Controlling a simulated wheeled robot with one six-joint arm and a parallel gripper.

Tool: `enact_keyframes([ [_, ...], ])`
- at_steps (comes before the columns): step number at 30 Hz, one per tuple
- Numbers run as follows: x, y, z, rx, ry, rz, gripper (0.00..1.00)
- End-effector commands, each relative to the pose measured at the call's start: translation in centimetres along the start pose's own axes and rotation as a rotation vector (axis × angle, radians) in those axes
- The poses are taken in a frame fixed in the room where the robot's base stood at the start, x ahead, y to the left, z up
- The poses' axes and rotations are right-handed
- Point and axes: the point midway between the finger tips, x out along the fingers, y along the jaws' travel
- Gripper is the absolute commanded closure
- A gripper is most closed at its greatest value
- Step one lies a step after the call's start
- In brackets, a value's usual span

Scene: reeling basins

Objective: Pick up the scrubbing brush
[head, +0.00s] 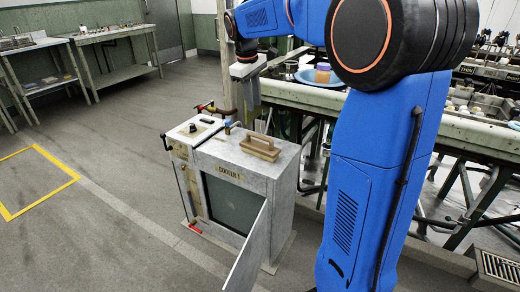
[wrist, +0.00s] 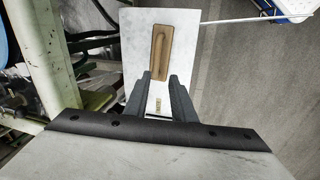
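The scrubbing brush (head: 261,146) has a light wooden block with a raised wooden handle. It lies on the grey top of the cooker (head: 230,150), towards the right side in the head view. In the wrist view the brush (wrist: 162,48) lies just past the fingertips, apart from them as far as I can tell. My gripper (head: 251,112) hangs above the cooker's back edge, pointing down. In the wrist view my gripper (wrist: 160,80) has its two dark fingers apart with nothing held between them.
The cooker door (head: 247,255) stands open at the front. A black knob (head: 193,127) is on the cooker's left part. A long bench (head: 310,92) with a blue basin (head: 318,78) runs behind. The floor at the left (head: 100,150) is clear.

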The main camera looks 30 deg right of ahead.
Motion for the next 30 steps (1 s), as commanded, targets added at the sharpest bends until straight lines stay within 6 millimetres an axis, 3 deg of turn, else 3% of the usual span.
enact_keyframes([
  [8,1.3,1.2,-1.4,-0.023,-0.017,-0.001,0.77],
  [24,10.4,1.1,-1.1,-0.024,-0.019,-0.002,0.77],
  [30,12.4,1.1,-1.1,-0.023,-0.017,0.000,0.77],
])
